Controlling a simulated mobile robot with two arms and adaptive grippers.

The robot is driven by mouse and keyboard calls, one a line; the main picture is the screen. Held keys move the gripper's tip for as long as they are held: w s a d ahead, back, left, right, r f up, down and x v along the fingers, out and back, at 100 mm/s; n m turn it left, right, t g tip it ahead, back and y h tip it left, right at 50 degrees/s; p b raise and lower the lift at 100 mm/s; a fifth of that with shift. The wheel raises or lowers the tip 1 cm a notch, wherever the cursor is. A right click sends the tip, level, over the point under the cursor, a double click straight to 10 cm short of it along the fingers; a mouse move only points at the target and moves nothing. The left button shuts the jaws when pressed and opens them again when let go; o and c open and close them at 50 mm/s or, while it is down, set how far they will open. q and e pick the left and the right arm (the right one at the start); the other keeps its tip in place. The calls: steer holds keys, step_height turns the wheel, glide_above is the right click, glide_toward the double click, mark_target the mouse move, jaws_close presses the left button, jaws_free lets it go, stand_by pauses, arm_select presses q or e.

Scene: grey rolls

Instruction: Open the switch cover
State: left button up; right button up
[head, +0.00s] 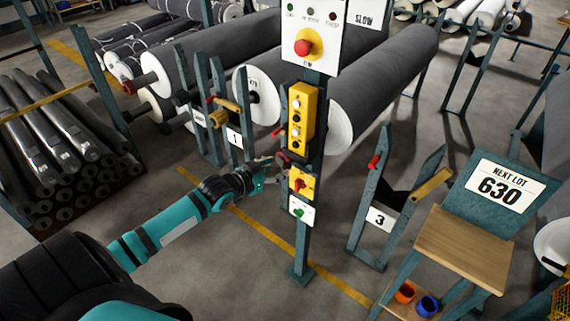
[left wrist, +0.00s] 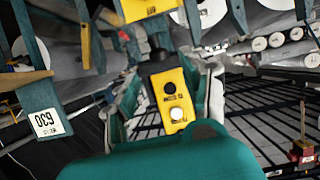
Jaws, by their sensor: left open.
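A post (head: 307,240) carries a yellow push-button box (head: 302,118), a small yellow switch box (head: 302,184) with a red knob, and a white box (head: 301,210) with a green knob. I cannot clearly tell which part is the switch cover; the gripper's tips hide some of that area. My left gripper (head: 270,172) is open, just left of the post at about the switch box's height. In the left wrist view a yellow panel (left wrist: 173,95) with a dark and a white button shows between the spread fingers. I cannot tell whether they touch it. My right gripper is not in view.
A white panel (head: 313,35) with a red stop button tops the post. Large grey rolls (head: 385,75) lie behind it. A stand with a 630 sign (head: 499,188) and wooden shelf is at right. Stands 1 and 3 flank the post. Floor in front is clear.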

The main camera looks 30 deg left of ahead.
mark_target(286, 165)
arm_select(q)
steer(key=x, duration=0.5)
steer(key=shift+w+f, duration=0.1)
steer(key=shift+w, duration=0.15)
jaws_close()
